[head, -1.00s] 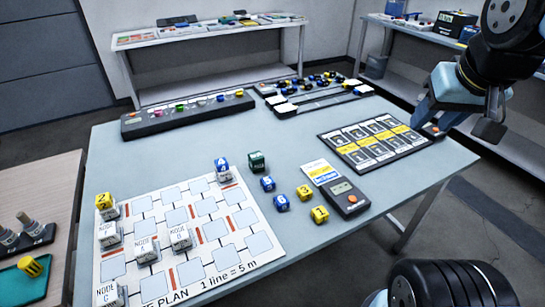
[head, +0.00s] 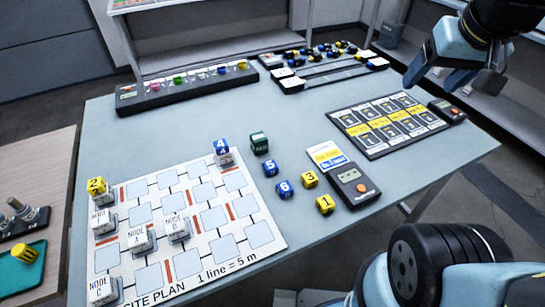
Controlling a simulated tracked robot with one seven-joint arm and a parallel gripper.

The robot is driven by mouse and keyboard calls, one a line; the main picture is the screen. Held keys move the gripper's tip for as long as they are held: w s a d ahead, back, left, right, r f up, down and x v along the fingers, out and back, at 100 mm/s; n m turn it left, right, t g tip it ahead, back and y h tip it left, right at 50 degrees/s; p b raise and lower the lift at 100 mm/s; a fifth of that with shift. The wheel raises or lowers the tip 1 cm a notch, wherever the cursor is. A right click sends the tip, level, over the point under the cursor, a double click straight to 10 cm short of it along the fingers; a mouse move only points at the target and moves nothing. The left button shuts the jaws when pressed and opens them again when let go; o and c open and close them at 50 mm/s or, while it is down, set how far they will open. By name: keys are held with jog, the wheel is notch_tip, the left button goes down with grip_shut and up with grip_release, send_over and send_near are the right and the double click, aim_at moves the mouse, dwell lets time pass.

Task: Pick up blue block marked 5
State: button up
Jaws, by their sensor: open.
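The blue block marked 5 (head: 270,168) sits on the table, right of the white site plan board (head: 262,262). The blue block marked 6 (head: 284,189) is just in front of it, and a dark green block (head: 259,143) is just behind it. Another blue block, marked 4 (head: 222,147), rests on top of a white block at the board's back right corner. My gripper (head: 432,82) is at the upper right, above and beyond the table's right part, well away from block 5. Its jaws are open and nothing shows between them.
Yellow blocks marked 3 (head: 310,179) and 1 (head: 325,204) stand right of the blue ones. A black-framed card panel (head: 372,152) is at right. White node blocks stand on the board.

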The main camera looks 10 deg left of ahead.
jog(key=w+a+f+n+g, duration=0.1)
jog(key=w+a+f, duration=0.2)
jog(key=w+a, duration=0.2)
jog(key=n+g, duration=0.4)
jog(key=n, duration=0.1)
send_over(270, 164)
notch_tip(270, 164, down, 18)
notch_tip(270, 164, down, 8)
jog(key=shift+a+f, duration=0.15)
jog(key=shift+f, duration=0.1)
jog(key=shift+d+f, duration=0.2)
jog(key=shift+f, duration=2.45)
jog(key=shift+c, duration=0.5)
jog(key=c, duration=1)
jog(key=shift+c, duration=0.2)
